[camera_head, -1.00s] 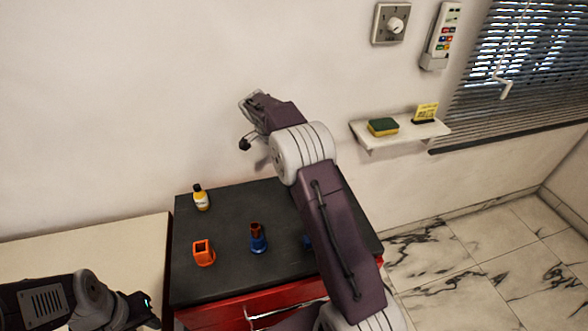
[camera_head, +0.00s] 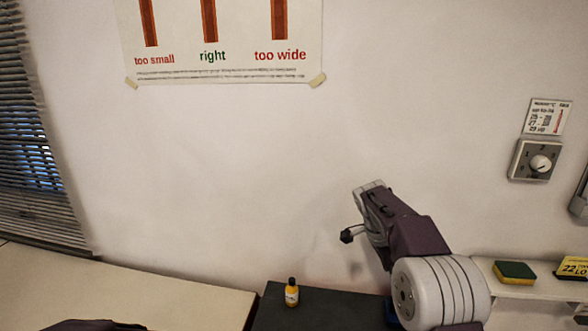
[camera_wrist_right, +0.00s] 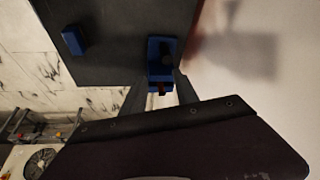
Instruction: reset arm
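My right arm (camera_head: 415,240) rises at the right of the head view, its forearm bent up and left in front of the wall. In the right wrist view the two fingers of my right gripper (camera_wrist_right: 163,80) stand apart. A blue piece (camera_wrist_right: 160,48) with a dark opening and a small reddish part shows between them; the fingers look clear of it, but its depth is hard to judge. Only a dark bit of my left arm (camera_head: 95,325) shows at the bottom left; its gripper is out of the frame.
A yellow bottle (camera_head: 291,294) stands on the dark bench top (camera_head: 330,308). Another blue block (camera_wrist_right: 73,40) lies on it in the wrist view. A wall shelf (camera_head: 530,288) with a green-yellow sponge (camera_head: 514,271) is right of my arm. A pale counter (camera_head: 150,295) is at left.

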